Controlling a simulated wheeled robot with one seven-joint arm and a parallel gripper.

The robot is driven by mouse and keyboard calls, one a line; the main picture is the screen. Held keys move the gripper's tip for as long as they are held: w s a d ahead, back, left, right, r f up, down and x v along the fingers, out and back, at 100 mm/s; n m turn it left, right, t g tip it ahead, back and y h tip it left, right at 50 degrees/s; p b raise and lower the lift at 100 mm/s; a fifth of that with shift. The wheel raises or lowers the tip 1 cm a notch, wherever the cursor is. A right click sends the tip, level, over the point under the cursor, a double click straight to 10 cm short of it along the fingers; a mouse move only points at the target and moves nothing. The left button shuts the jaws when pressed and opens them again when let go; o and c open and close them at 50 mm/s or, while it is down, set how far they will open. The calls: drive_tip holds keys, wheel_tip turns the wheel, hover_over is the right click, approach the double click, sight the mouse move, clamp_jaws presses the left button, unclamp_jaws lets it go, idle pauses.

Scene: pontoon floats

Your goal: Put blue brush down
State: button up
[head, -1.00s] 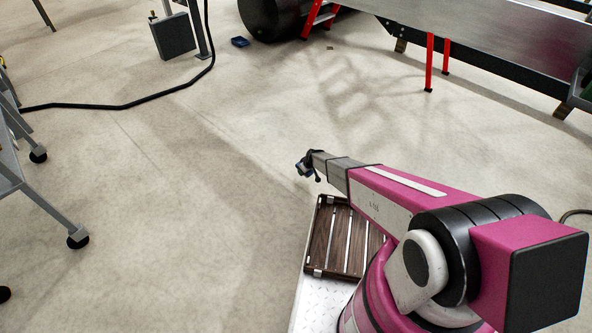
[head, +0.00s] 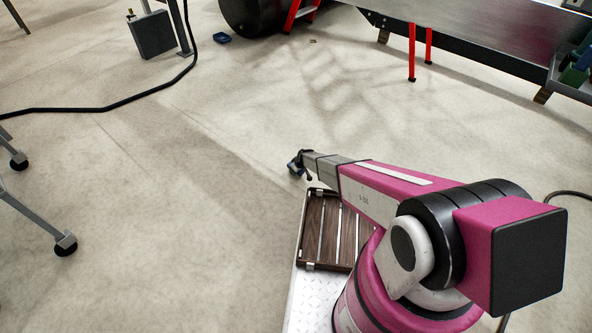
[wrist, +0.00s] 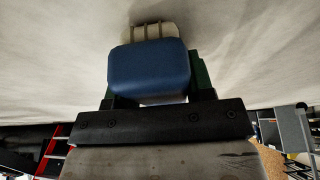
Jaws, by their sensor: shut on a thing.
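My gripper (head: 297,165) is at the end of my outstretched pink arm in the head view, above the floor just beyond the slatted wooden rack. The blue brush (wrist: 149,70) is between the jaws in the wrist view, with a pale part showing beyond its blue body. In the head view only a small dark blue bit of it shows at the gripper. My gripper is shut on it and it touches no surface that I can see.
The slatted wooden rack (head: 312,228) sits on my metal deck. A blue tray (head: 222,38) lies on the floor near a black cylinder (head: 250,14). A black cable (head: 75,111) crosses the floor at left. Much of the floor is clear.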

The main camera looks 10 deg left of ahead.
drive_tip(key=shift+f, duration=0.35)
drive_tip(key=o, duration=0.9)
